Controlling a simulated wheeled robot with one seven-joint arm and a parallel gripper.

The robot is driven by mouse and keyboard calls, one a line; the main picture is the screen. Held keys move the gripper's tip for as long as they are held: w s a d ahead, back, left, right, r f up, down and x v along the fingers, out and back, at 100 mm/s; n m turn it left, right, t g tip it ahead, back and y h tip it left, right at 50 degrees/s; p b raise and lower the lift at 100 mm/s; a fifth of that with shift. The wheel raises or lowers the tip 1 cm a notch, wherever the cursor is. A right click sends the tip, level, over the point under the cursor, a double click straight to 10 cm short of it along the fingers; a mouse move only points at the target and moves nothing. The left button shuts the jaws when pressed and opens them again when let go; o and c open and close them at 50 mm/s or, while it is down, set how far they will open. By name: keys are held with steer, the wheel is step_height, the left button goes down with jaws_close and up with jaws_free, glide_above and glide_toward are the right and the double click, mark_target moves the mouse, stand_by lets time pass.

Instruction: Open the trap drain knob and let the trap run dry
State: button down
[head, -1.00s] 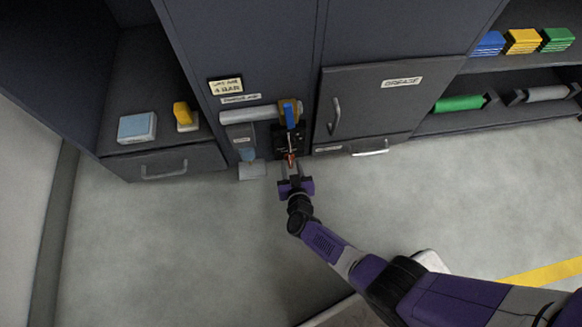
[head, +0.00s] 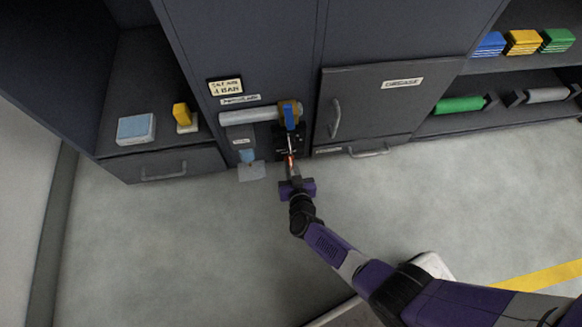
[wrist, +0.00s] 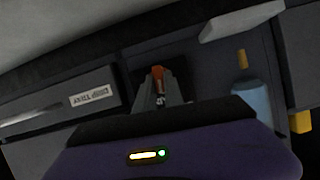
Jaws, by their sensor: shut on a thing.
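My gripper (head: 291,168) is shut on a small orange-red piece (wrist: 157,76) in front of the black panel (head: 285,140). The piece sits between the fingertips in the wrist view; its far part is hidden. To the left in the head view, a pale blue bowl (head: 247,156) hangs under a grey block, apart from my gripper. I cannot tell any water level in the bowl.
A blue lever (head: 290,116) on a brass-coloured fitting joins a grey pipe (head: 248,115) above my gripper. A pale tray (head: 251,172) lies under the bowl. A cabinet door (head: 380,105) and a drawer handle (head: 368,152) are to the right. The floor in front is clear.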

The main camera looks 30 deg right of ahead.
steer(key=m+t+y+b, duration=0.1)
steer(key=m+b, duration=0.1)
steer(key=m, duration=0.2)
steer(key=m+t+y+b, duration=0.1)
steer(key=m+t+y, duration=0.1)
steer(key=m, duration=0.2)
steer(key=d+f+m+t+y+b, duration=0.1)
steer(key=m+y+b, duration=0.1)
steer(key=m, duration=0.2)
steer(key=shift+s+m+t+b, duration=0.15)
steer(key=shift+m+t+b, duration=0.15)
steer(key=shift+t+b, duration=0.1)
stand_by(0.6)
steer(key=shift+m, duration=0.3)
stand_by(0.3)
steer(key=c, duration=1.4)
jaws_free()
steer(key=shift+c, duration=0.2)
steer(key=shift+s, duration=0.1)
steer(key=s+p, duration=0.2)
steer(key=s, duration=0.5)
steer(key=shift+s+d, duration=0.3)
